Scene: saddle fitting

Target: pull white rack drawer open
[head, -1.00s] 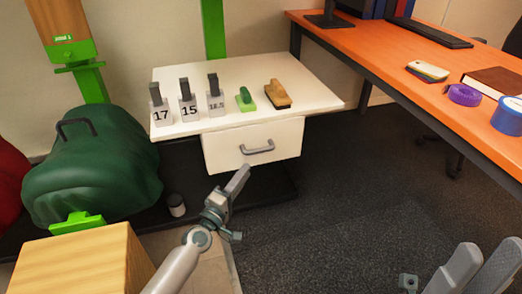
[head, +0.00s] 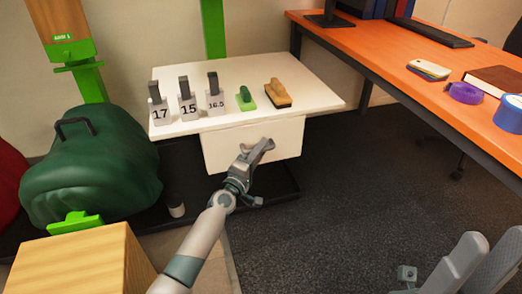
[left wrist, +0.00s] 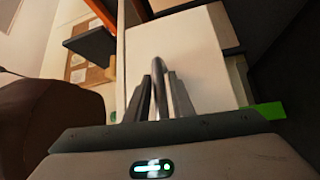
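The white rack drawer (head: 222,148) sits under the white rack top and looks closed. Its grey bar handle (left wrist: 158,85) shows between my left fingers in the left wrist view; in the head view my gripper covers most of it. My left gripper (head: 262,150) is at the drawer front with its fingers on either side of the handle. The fingers look open, with the bar between them; whether they touch it is hard to tell. My right gripper (head: 475,268) is at the lower right of the head view, fingers apart and empty, far from the drawer.
On the rack top (head: 310,88) stand several numbered gauges (head: 187,105), a green brush (head: 246,99) and a wooden brush (head: 278,93). An orange desk (head: 400,45) is at right. A green covered saddle stand (head: 90,165) is at left. Floor before the drawer's right side is clear.

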